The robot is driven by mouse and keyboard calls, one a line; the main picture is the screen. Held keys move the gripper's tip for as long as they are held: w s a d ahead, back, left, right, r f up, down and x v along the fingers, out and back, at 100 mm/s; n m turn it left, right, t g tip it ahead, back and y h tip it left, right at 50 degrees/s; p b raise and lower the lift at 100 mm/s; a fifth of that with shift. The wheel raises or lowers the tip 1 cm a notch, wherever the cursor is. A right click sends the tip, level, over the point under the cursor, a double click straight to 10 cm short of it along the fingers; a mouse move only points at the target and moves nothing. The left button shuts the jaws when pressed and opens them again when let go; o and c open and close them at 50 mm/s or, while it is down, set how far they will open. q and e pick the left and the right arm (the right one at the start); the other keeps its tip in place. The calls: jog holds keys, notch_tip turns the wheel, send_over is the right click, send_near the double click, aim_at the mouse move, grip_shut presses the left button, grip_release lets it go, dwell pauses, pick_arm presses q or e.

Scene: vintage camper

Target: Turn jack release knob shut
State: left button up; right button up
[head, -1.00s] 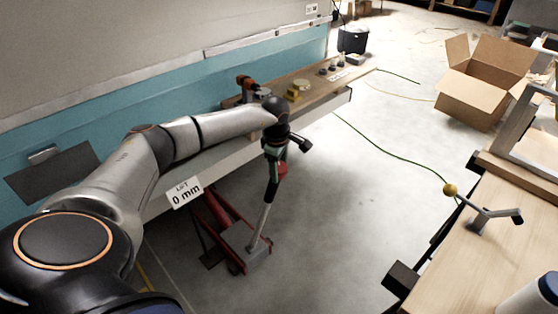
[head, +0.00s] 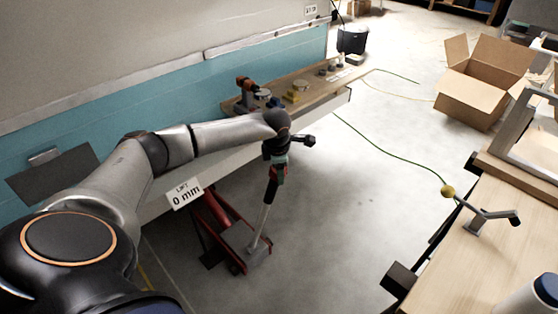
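A red floor jack (head: 222,232) stands on the floor below the workbench, with a grey rod (head: 263,222) rising from its front end. My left gripper (head: 274,178) points down at the top of this rod, among dark and red parts. It overlaps the rod's upper end, and I cannot tell whether it touches or grips anything there. Its fingers are too small and dark to read. The release knob cannot be made out clearly. A sign (head: 184,193) above the jack reads "LIFT 0 mm". My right gripper is not in view.
A wooden-topped bench (head: 325,85) along the teal wall holds small parts. An open cardboard box (head: 475,95) stands behind. The floor between is clear except for a green cable (head: 385,152).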

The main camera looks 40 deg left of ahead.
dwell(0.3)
pick_arm(q)
jog(key=o, duration=1.4)
jog(key=shift+c, duration=0.2)
jog(key=v, duration=1.2)
jog(key=shift+r, duration=0.25)
